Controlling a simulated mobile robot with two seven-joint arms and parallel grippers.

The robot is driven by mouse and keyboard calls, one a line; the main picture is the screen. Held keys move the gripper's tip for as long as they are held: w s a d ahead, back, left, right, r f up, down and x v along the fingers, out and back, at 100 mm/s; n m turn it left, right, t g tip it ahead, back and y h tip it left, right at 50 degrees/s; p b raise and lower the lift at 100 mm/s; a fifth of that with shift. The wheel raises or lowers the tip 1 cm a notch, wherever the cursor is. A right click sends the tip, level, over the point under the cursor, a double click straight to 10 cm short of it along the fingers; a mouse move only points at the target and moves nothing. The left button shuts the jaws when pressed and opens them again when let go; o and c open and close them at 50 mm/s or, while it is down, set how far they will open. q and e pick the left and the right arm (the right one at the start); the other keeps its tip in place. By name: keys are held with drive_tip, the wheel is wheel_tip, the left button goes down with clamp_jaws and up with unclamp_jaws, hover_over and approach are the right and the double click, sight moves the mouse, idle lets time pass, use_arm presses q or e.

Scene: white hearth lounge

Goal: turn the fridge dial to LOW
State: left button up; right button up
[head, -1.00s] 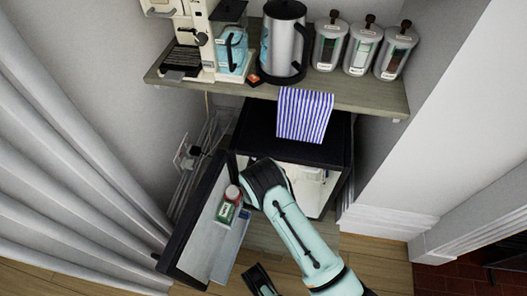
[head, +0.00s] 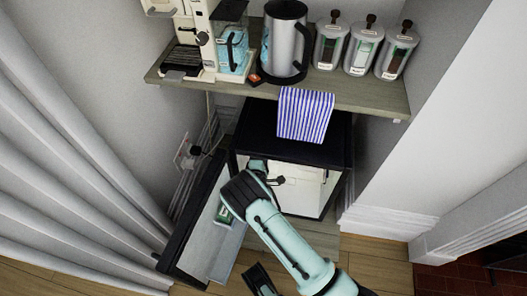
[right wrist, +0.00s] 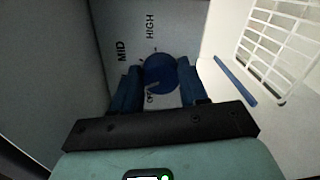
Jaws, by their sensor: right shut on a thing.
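The small fridge (head: 255,135) stands under the shelf with its door (head: 185,230) swung open to the left. In the right wrist view, the round blue dial (right wrist: 160,66) sits on a grey panel marked MID and HIGH. Another small label at its lower edge is partly covered and hard to read. My right gripper (right wrist: 158,80) has its blue fingers on either side of the dial, shut on it. A pale mark shows on the dial's lower part; I cannot tell exactly where it points. In the head view my right arm hides the dial.
A white wire rack (right wrist: 285,40) is close on the right inside the fridge. Curtains are at left.

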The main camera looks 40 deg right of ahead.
drive_tip(key=shift+s, duration=0.1)
drive_tip(key=o, duration=1.1)
drive_tip(key=shift+c, duration=0.2)
use_arm(q)
drive_tip(key=shift+t, duration=0.5)
drive_tip(key=r+p, duration=0.1)
drive_tip(key=w+d+r+p, duration=0.1)
drive_tip(key=r, duration=0.1)
drive_tip(key=w+r+p, duration=0.1)
drive_tip(key=shift+w+d+r, duration=0.1)
drive_tip(key=shift+d+r, duration=0.1)
drive_tip(key=shift+r, duration=0.1)
use_arm(e)
drive_tip(key=v, duration=1.3)
drive_tip(key=shift+s+a, duration=0.1)
